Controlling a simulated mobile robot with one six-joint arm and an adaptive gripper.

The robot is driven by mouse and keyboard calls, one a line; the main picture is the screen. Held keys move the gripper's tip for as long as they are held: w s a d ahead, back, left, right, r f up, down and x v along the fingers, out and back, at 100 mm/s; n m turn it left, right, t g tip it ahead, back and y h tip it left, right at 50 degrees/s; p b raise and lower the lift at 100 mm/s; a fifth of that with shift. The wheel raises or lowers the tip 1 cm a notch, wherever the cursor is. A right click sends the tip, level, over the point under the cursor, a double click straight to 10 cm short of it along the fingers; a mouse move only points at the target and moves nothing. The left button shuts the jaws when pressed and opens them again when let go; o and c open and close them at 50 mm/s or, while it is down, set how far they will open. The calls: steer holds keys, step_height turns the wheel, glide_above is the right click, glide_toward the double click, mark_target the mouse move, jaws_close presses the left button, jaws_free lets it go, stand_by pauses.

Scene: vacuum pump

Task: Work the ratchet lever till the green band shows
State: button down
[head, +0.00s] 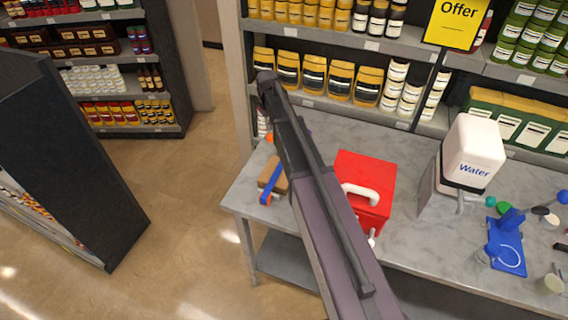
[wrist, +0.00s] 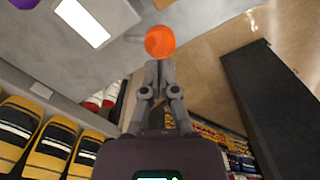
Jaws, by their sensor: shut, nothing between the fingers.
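An orange ball (wrist: 160,41) shows just beyond my fingertips in the wrist view. My gripper (wrist: 157,64) is shut and empty, its tips close below the ball in the picture; I cannot tell whether they touch. In the head view, a small orange part (head: 271,136) peeks out left of my arm. Below it, a brown block (head: 280,183) sits on the table's left end, with a blue bar (head: 271,180) along it. My arm hides my gripper and much of that area. I cannot make out the ratchet lever for certain, and no green band is discernible.
The grey table (head: 323,124) also holds a red box (head: 361,169) with a white handle, a water container (head: 476,150) and a blue device (head: 509,258). Stocked shelves (head: 330,105) stand behind it. A dark shelf unit (head: 75,150) is at left, with open floor between.

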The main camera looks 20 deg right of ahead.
step_height(320, 180, down, 9)
steer(key=s+a+b, duration=0.2)
steer(key=b, duration=0.6)
steer(key=shift+s+r, duration=0.15)
steer(key=shift+s, duration=0.2)
stand_by(0.8)
steer(key=shift+r, duration=0.15)
steer(key=r+p, duration=0.3)
steer(key=w+d+r+p, duration=0.1)
steer(key=r+p, duration=0.6)
steer(key=shift+w+d+r+p, duration=0.15)
steer(key=shift+w+r+p, duration=0.15)
steer(key=shift+r, duration=0.05)
stand_by(0.3)
stand_by(0.5)
steer(key=s+f+m+b, duration=0.2)
steer(key=s+f+b, duration=0.2)
steer(key=s, duration=1)
steer(key=s+f+m+b, duration=0.2)
steer(key=s+f+b, duration=0.3)
steer(key=s, duration=0.9)
steer(key=shift+d+m, duration=0.25)
steer(key=shift+m, duration=0.15)
steer(key=shift+r, duration=0.1)
